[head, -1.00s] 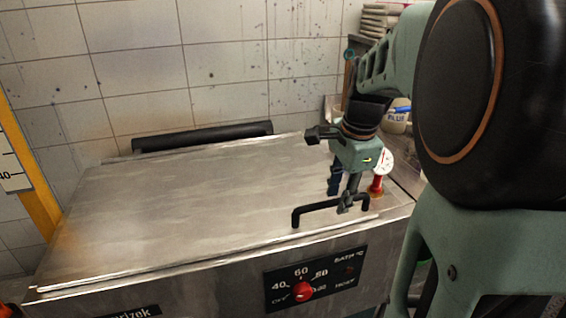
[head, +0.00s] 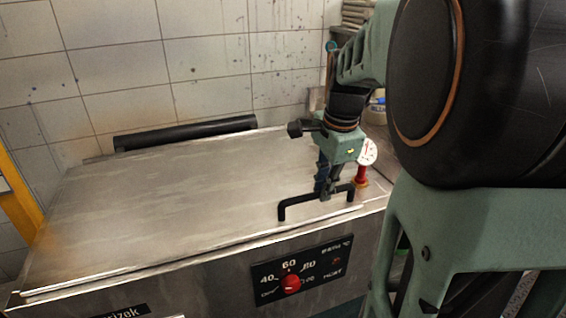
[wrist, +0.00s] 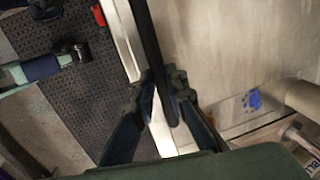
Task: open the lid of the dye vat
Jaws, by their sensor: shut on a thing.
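The dye vat (head: 200,275) is a steel box with a flat metal lid (head: 150,195), which lies closed. A black bar handle (head: 296,201) stands on the lid near its front right edge. My gripper (head: 327,194) is at the right part of this handle, pointing down. In the wrist view the black handle (wrist: 148,50) runs between the two fingers of my gripper (wrist: 165,112), which are shut on it. The exact contact at the fingertips is partly hidden.
A red-based dial gauge (head: 362,172) stands close to the right of my gripper. A control panel with a red knob (head: 291,283) is on the vat's front. A black roll-like bar (head: 185,134) lies behind the lid by the tiled wall. A yellow post (head: 22,205) stands at left.

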